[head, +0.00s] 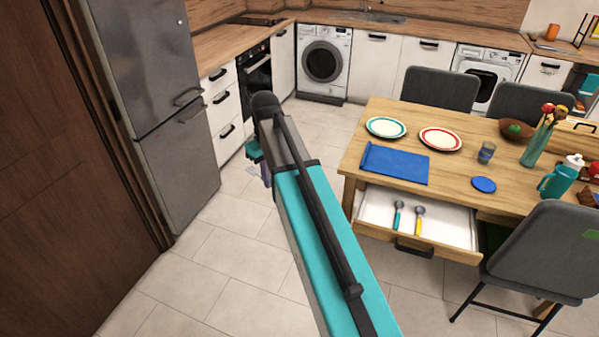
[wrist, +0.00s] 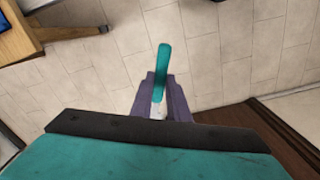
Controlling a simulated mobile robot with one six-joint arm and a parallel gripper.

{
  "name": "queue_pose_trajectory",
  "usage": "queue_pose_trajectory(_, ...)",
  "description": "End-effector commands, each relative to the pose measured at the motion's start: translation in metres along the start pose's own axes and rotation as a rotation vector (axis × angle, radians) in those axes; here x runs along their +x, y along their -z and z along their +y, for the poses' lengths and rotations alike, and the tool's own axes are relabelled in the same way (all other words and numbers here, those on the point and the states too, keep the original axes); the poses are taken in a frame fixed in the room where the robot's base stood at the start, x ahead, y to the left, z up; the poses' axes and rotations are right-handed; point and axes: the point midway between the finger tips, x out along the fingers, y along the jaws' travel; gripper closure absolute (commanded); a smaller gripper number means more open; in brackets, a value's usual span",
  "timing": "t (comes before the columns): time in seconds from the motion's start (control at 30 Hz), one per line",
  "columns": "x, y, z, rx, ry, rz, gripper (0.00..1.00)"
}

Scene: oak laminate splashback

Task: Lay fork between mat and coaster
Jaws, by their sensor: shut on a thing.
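My gripper (wrist: 160,108) is shut on the fork (wrist: 163,65), whose teal handle points away from the jaws in the wrist view. A pale metal part shows between the jaws; its tines are hidden. In the head view my gripper (head: 265,172) is mostly hidden behind my arm, over the open floor left of the table. The blue rectangular mat (head: 395,164) lies at the left front of the table. The round blue coaster (head: 484,184) lies to its right, with bare wood between them.
Below the table top (head: 452,175) an open drawer (head: 447,233) holds a teal-handled and a yellow-handled spoon. Two plates (head: 386,127), a glass (head: 486,152) and a teal mug (head: 557,182) stand on the table. A grey chair (head: 545,255) is at the right front.

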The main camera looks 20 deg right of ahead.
Motion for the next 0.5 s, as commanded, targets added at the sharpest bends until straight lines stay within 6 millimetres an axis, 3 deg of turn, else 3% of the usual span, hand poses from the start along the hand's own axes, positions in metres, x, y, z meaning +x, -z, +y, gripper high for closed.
queue_pose_trajectory(0.03, -0.007, 0.003, -0.018, -0.033, 0.0, 0.001, 1.0)
queue_pose_trajectory(0.2, -0.019, 0.01, -0.056, -0.111, 0.0, 0.001, 1.0)
queue_pose_trajectory(0.33, -0.024, 0.012, -0.071, -0.142, 0.0, 0.0, 1.0)
queue_pose_trajectory(0.5, -0.024, 0.013, -0.076, -0.153, 0.0, -0.001, 1.0)
